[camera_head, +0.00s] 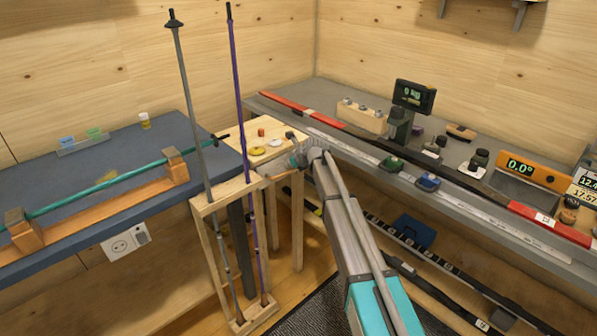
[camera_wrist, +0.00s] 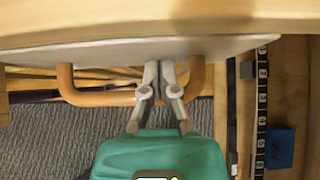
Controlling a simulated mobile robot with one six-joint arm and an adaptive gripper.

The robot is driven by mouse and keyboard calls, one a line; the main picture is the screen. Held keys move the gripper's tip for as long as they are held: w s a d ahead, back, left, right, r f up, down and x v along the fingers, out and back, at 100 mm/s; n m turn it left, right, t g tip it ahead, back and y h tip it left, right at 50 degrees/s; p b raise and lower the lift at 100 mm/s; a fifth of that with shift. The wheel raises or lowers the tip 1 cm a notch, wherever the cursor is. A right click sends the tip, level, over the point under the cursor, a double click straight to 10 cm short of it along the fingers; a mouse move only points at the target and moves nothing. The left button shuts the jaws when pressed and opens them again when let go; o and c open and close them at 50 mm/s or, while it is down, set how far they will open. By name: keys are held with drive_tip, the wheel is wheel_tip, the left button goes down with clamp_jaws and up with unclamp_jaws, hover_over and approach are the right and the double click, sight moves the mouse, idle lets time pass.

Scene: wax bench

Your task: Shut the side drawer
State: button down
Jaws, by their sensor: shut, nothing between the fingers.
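The side drawer shows in the wrist view as a pale front panel (camera_wrist: 230,46) with a brown bar handle (camera_wrist: 85,98). My gripper (camera_wrist: 159,66) is shut and empty. Its fingers cross over the handle's bar, with the tips close to the panel; I cannot tell whether they touch it. In the head view my gripper (camera_head: 291,160) is at the front edge of the small wooden side table (camera_head: 246,137), and my arm hides most of the drawer there. How far the drawer stands out is not clear.
A wooden rack (camera_head: 203,208) holding upright ski poles (camera_head: 237,80) stands close to the left of my gripper. The blue-topped bench (camera_head: 80,185) is at left. The grey workbench (camera_head: 385,165) with skis and tools is at right. A blue box (camera_head: 414,231) sits below it.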

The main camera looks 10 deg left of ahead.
drive_tip(key=shift+s+d+r, duration=0.1)
drive_tip(key=shift+d, duration=0.05)
drive_tip(key=p+v, duration=0.7)
drive_tip(key=v, duration=0.2)
drive_tip(key=shift+d+r, duration=0.25)
drive_tip(key=shift+r, duration=0.05)
drive_tip(key=shift+s, duration=0.1)
idle(0.5)
drive_tip(key=s+d+r+n+g+h+p, duration=0.2)
drive_tip(key=s+d+n+p, duration=0.3)
drive_tip(key=s+d+n, duration=0.7)
drive_tip(key=s+d+r+n+g+h+p, duration=0.2)
drive_tip(key=s+d+n+h+p, duration=0.3)
drive_tip(key=s+d+n, duration=0.8)
drive_tip(key=shift+s+d+r+n+g, duration=0.3)
drive_tip(key=shift+s+d, duration=1.1)
drive_tip(key=shift+s, duration=1.45)
drive_tip(key=shift+s+d+r+g, duration=0.1)
drive_tip(key=shift+s+d+g, duration=0.4)
drive_tip(key=shift+s+d, duration=1.6)
drive_tip(key=shift+s+a, duration=0.65)
drive_tip(key=shift+a, duration=0.05)
